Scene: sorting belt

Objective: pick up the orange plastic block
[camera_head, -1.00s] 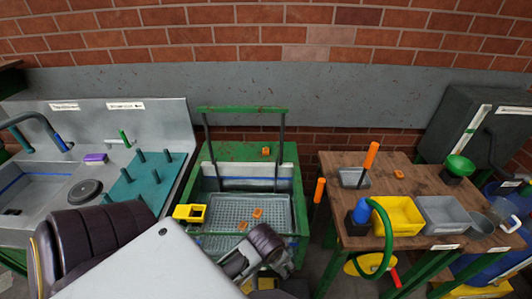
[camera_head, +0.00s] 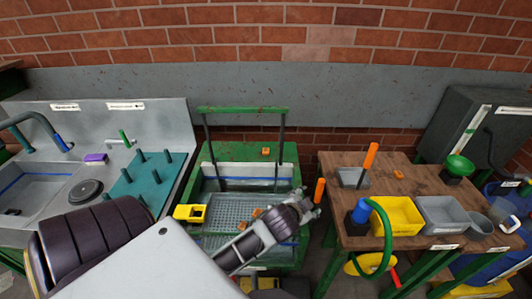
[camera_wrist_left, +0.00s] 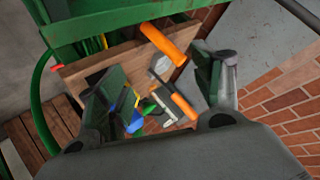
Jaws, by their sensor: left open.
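Small orange blocks show in the head view. One block (camera_head: 257,212) lies on the grey grid of the green-framed station, and another (camera_head: 243,226) lies there partly beside my arm. A third block (camera_head: 266,151) rests on the station's green back ledge, and one more (camera_head: 398,175) is on the wooden table. My left gripper (camera_head: 312,206) is over the station's right edge, right of the grid blocks. In the left wrist view my left gripper (camera_wrist_left: 162,88) is open with nothing between its fingers. No block is recognisable there. My right gripper is out of view.
The green station frame (camera_head: 244,109) has tall posts. A yellow container (camera_head: 189,213) sits at the grid's left. An upright orange handle (camera_head: 319,190) stands close to my left gripper. The wooden table (camera_head: 415,187) holds a yellow bin (camera_head: 398,216) and a grey bin (camera_head: 440,214).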

